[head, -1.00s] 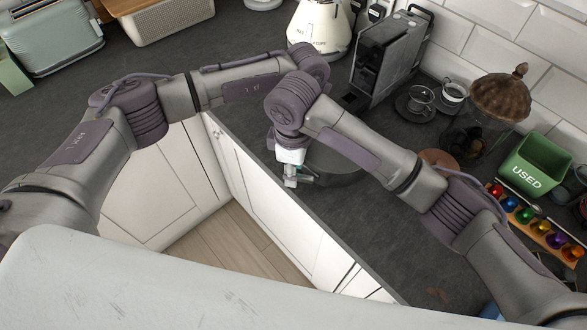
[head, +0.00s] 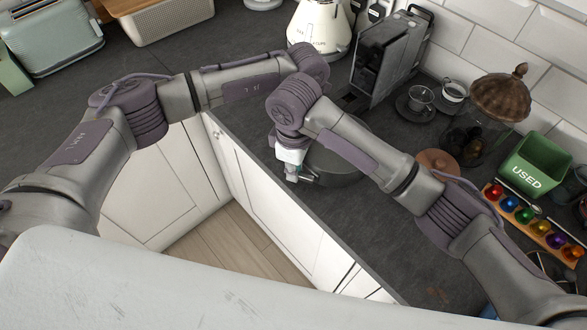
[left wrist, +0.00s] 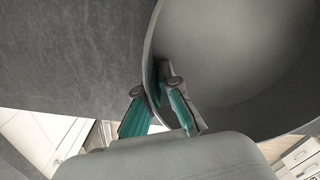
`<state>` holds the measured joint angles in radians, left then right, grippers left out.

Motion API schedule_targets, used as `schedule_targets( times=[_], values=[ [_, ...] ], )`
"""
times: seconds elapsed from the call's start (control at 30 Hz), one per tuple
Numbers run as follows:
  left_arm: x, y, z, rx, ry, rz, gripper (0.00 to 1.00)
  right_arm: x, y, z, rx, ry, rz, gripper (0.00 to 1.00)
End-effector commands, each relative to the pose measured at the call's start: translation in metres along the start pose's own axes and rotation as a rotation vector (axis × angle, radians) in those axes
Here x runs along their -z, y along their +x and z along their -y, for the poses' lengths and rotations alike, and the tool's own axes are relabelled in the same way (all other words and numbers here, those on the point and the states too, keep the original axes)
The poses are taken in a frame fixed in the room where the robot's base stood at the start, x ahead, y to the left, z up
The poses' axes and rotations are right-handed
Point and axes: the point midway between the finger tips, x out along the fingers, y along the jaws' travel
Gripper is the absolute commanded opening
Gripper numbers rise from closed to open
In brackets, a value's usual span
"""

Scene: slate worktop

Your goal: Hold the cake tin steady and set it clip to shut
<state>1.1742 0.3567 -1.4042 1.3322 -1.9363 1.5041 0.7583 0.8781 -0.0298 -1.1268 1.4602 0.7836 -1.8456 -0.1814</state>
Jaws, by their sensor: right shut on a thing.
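The cake tin (head: 345,172) is dark grey and round and stands on the slate worktop near its front edge. My right arm hides part of it. My right gripper (head: 292,177) is at the tin's left side, shut on a small part there that looks like the clip. The clip itself is too small and covered to make out. In the left wrist view, the tin's curved wall (left wrist: 240,75) fills the upper right. My left gripper (left wrist: 156,92) has one teal finger outside the wall and one inside, with a gap between them. In the head view it is hidden.
A black coffee machine (head: 388,58) and a cream kettle (head: 319,27) stand behind the tin. Cups, a copper disc (head: 438,163), a green bin (head: 530,165) and a rack of coloured capsules (head: 535,226) are to the right. The worktop's left part (head: 235,50) has free room.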

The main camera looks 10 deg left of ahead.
Motion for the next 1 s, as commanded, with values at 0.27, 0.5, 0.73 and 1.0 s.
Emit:
schedule_targets(
  times=[0.27,0.5,0.73,1.0],
  values=[
    [0.0001,0.0002,-0.0001,0.0,0.0,0.0,0.0,0.0003,-0.001,-0.0089,-0.001,0.2,-0.001,0.0],
    [0.0002,0.0003,0.0,0.0,0.0,0.0,0.0,0.0003,-0.0012,-0.0089,-0.002,0.198,-0.002,0.14],
    [0.0004,0.0005,-0.0001,0.0,0.0,-0.001,0.0,-0.0001,-0.0008,-0.0091,-0.002,0.198,-0.001,0.39],
    [0.001,0.0008,-0.0001,-0.001,0.001,-0.003,0.0,-0.001,-0.0004,-0.009,-0.004,0.175,0.002,0.39]
  ],
)
